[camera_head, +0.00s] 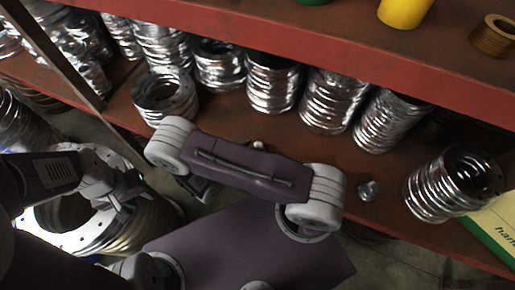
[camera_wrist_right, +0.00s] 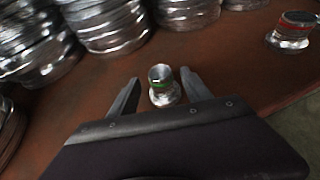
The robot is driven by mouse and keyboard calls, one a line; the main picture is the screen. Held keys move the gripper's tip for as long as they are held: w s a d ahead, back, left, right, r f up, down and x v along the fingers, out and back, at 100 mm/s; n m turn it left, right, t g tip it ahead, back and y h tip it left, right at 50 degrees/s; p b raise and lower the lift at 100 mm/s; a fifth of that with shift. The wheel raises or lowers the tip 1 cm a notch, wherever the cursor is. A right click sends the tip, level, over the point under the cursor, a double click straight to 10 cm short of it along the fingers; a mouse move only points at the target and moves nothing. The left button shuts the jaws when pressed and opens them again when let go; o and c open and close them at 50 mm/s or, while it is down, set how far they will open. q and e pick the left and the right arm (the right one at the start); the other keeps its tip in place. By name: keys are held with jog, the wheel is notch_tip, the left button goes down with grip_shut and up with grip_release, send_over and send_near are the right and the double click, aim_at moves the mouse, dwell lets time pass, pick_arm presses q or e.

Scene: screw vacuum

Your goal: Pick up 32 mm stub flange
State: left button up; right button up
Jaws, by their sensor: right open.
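A second stub flange with a red band (camera_wrist_right: 291,32) stands farther off to the right. In the head view, one small flange (camera_head: 259,145) peeks out above my right arm, and another (camera_head: 367,190) stands on the shelf at the right. I cannot read any size. My right fingers are mostly hidden there. My left gripper (camera_head: 118,190) is at the left, its jaws unclear.
Stacks of shiny metal flanges (camera_head: 271,85) line the shelf (camera_head: 385,175) behind the small flanges. A leaning stack (camera_head: 450,185) and a green-yellow box (camera_head: 497,228) are at the right. An upper red-brown shelf (camera_head: 290,32) overhangs the back. A post (camera_head: 55,58) stands at the left.

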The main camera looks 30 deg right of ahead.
jog(key=x, duration=0.6)
jog(key=shift+s+b, duration=0.15)
jog(key=shift+b, duration=0.25)
jog(key=shift+a, duration=0.1)
grip_shut()
jog(key=shift+r, duration=0.1)
